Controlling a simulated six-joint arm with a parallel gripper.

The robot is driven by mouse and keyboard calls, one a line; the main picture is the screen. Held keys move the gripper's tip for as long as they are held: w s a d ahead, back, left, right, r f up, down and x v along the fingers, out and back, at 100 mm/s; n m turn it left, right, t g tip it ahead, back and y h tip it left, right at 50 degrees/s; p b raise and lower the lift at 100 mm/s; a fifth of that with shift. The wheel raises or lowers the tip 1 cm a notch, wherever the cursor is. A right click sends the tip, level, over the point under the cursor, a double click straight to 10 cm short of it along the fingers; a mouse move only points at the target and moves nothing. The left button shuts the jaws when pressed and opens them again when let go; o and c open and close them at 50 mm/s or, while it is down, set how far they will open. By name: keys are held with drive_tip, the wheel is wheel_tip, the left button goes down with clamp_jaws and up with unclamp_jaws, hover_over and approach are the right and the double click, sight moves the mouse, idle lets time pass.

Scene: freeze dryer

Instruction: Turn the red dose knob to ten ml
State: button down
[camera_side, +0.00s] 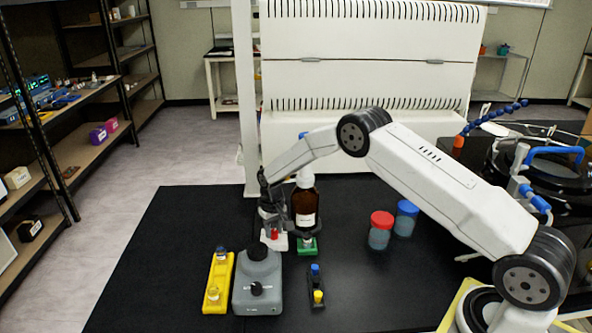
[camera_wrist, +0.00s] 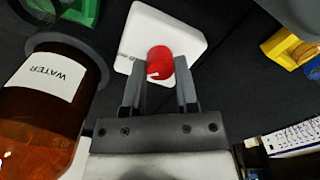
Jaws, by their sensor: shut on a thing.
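The red dose knob (camera_wrist: 159,62) sits on a white square base (camera_wrist: 143,33) in the wrist view, with a small white mark on its near side. My gripper (camera_wrist: 159,80) has its two fingers on either side of the knob and is shut on it. In the side view the gripper (camera_side: 272,228) points down at the red knob (camera_side: 274,233), which shows as a small red patch above the white base (camera_side: 273,242). The scale around the knob is too small to read.
A brown bottle labelled WATER (camera_wrist: 45,90) stands close beside the gripper. A grey stirrer-like device (camera_side: 257,284), a yellow rack (camera_side: 217,283) and a green stand (camera_side: 307,246) are close by. Red-lidded (camera_side: 380,231) and blue-lidded (camera_side: 405,218) jars stand right. The mat's left part is clear.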

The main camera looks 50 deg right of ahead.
sight(274, 231)
drive_tip(key=shift+m, duration=1.4)
drive_tip(key=shift+c, duration=1.8)
unclamp_jaws()
drive_tip(key=shift+r, duration=3.9)
